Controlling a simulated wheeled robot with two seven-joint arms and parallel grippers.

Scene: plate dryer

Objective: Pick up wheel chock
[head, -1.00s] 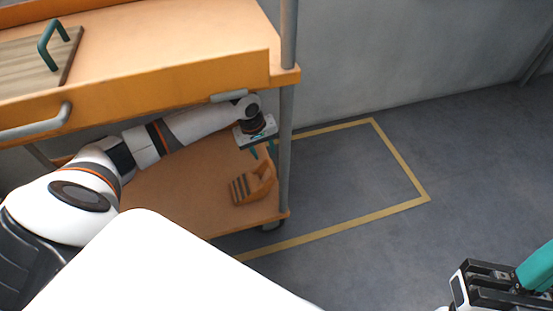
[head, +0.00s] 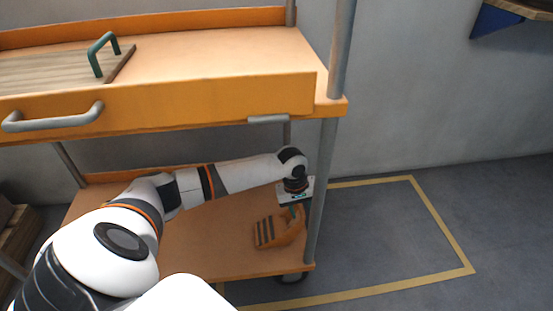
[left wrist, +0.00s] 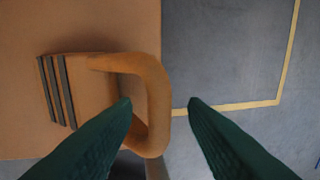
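The orange wheel chock (head: 268,232), with dark stripes on its sloped side and a loop handle, sits on the cart's lower shelf near its right end. My left gripper (head: 296,211) points down at the handle side of the chock. In the left wrist view, the chock (left wrist: 85,88) lies to the left. Its handle's outer bar (left wrist: 157,88) shows between the two green fingers of my left gripper (left wrist: 160,103), which are spread apart. I cannot tell whether they touch the handle. My right gripper is out of view.
The orange cart's upper deck (head: 230,60) overhangs my left arm. A cart post (head: 322,190) stands just right of the gripper. A board with a green handle (head: 103,55) lies on top. Yellow tape (head: 442,220) marks clear floor to the right.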

